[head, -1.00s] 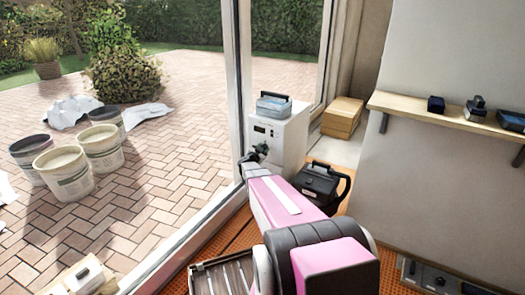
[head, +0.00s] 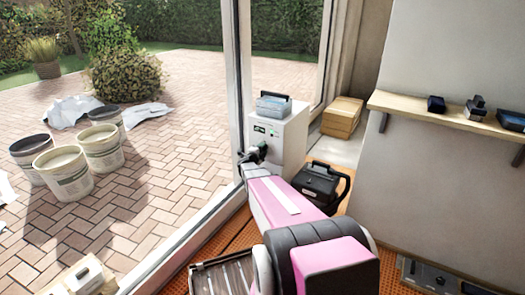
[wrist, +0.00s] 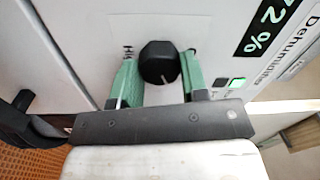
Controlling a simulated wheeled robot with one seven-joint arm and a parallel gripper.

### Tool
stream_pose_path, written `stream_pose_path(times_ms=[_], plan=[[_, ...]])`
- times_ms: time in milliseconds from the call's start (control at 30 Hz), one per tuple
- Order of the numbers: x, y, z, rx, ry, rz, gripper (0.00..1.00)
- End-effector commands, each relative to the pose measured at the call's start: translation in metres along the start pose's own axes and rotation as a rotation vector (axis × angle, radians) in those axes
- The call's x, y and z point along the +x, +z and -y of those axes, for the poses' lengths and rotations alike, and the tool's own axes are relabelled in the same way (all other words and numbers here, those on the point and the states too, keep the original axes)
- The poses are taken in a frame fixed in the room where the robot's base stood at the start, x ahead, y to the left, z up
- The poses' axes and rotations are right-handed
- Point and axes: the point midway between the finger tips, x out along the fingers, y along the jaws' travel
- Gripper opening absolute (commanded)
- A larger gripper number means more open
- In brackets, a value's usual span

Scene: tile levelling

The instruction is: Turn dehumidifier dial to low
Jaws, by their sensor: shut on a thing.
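The white dehumidifier (head: 292,138) stands by the window frame, with a display (head: 259,129) on its front. In the wrist view the black dial (wrist: 158,62) sits on the white panel, between the green fingers of my gripper (wrist: 152,80). My gripper is shut on the dial, a finger on each side. It also shows in the head view (head: 252,154) at the dehumidifier's front, where my arm hides the lower part. The wrist view's display (wrist: 265,28) reads 72%, and a small green light (wrist: 236,81) is lit.
A blue-grey case (head: 273,105) rests on top of the dehumidifier. A black toolbox (head: 318,184) stands on the floor to its right. A wooden shelf (head: 440,115) with small dark items is on the right wall. Buckets (head: 64,172) stand outside on the paving.

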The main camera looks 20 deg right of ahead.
Motion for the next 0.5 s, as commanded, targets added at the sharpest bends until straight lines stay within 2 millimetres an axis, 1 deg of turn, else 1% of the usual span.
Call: stream_pose_path(times_ms=[200, 500], plan=[[-0.0005, 0.0, -0.001, 0.179, 0.0, -0.01, 0.17], [-0.0006, 0.0, -0.0014, 0.347, -0.002, -0.019, 0.17]])
